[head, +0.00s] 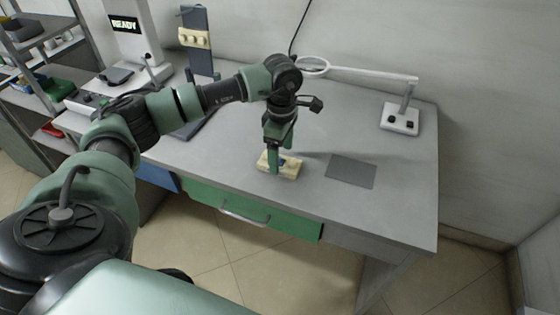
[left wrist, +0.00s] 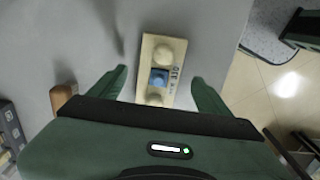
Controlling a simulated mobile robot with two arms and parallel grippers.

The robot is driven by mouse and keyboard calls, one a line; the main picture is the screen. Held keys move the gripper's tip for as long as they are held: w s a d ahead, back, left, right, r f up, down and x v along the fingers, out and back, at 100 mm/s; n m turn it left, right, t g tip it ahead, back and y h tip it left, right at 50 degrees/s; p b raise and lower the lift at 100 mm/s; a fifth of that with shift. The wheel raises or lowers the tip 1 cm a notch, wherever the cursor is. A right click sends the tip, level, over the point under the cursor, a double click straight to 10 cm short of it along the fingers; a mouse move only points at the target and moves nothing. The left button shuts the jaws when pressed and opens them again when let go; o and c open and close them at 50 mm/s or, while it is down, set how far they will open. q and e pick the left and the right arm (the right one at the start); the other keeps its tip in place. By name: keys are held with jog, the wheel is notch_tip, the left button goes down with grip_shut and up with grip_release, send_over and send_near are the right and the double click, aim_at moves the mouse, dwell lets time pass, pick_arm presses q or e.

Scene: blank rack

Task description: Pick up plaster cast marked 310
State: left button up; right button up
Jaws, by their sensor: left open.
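A cream plaster cast (head: 293,168) lies on the grey workbench near its front edge. In the left wrist view the cast (left wrist: 153,97) is a long block with rounded bumps, a blue square piece in its middle and dark characters along one side, too small to read surely. My left gripper (head: 278,160) points down at the cast in the head view. In the left wrist view the open fingers (left wrist: 160,76) stand on either side of the cast, with gaps showing between them and it. My right gripper is not in view.
The workbench (head: 400,205) has a dark grey mat (head: 352,172) right of the cast and a magnifier lamp base (head: 399,119) behind it. A blue-grey stand (head: 199,60) holds a similar cream block (head: 194,38). A machine reading READY (head: 130,45) is at back left.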

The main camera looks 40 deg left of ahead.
pick_arm(q)
notch_tip(320, 180, down, 3)
jog(key=shift+w+d+r, duration=0.1)
jog(key=c, duration=1.7)
jog(key=shift+o, duration=0.2)
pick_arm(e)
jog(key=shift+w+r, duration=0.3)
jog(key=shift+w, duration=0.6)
pick_arm(q)
jog(key=shift+r, duration=0.1)
